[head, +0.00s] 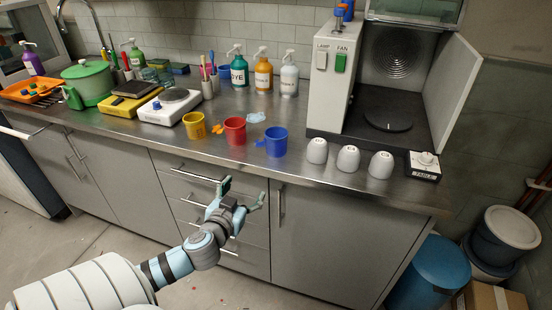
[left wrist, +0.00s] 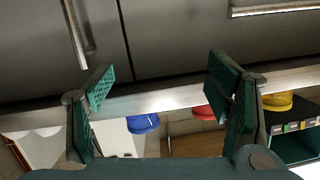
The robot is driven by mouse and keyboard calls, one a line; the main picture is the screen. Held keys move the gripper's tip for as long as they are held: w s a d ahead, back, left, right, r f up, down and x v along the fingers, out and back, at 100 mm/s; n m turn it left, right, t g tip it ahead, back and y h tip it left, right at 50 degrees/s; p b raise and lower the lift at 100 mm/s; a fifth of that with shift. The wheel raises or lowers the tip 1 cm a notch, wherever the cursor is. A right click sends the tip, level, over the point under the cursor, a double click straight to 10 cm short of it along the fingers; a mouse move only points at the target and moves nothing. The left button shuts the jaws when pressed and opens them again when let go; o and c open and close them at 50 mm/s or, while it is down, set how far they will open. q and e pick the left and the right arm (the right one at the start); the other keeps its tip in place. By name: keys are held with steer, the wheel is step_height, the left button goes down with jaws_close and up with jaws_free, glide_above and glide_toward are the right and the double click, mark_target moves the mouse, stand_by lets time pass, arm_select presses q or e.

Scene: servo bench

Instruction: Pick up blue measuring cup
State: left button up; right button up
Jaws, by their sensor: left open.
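The blue measuring cup (head: 275,141) stands on the steel counter near its front edge, with its handle pointing left. To its left stand a red cup (head: 235,131) and a yellow cup (head: 194,126). My left gripper (head: 243,192) is open and empty, in front of the cabinet fronts and below the counter edge, apart from the blue cup. In the left wrist view the open fingers (left wrist: 160,85) frame the counter edge; part of the blue cup (left wrist: 143,123) shows beyond it between them. My right gripper is not in view.
Several upturned white cups (head: 348,158) stand right of the blue cup, before a fan-and-lamp booth (head: 335,85). A pale blue spill or cloth (head: 256,117) lies behind the red cup. A white scale (head: 170,106) stands to the left. Drawer handles (head: 195,174) jut out near my gripper.

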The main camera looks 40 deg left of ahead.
mark_target(273, 143)
arm_select(q)
steer(key=d+r+t, duration=0.3)
steer(key=d+r, duration=0.1)
steer(key=r, duration=0.5)
steer(key=shift+n, duration=0.4)
steer(key=x, duration=0.4)
steer(key=b+x, duration=0.1)
steer(key=x, duration=0.4)
steer(key=d+r+b+x, duration=0.1)
steer(key=x, duration=0.4)
steer(key=shift+w+a, duration=0.1)
steer(key=shift+w, duration=0.3)
steer(key=shift+f, duration=0.1)
steer(key=c, duration=1.3)
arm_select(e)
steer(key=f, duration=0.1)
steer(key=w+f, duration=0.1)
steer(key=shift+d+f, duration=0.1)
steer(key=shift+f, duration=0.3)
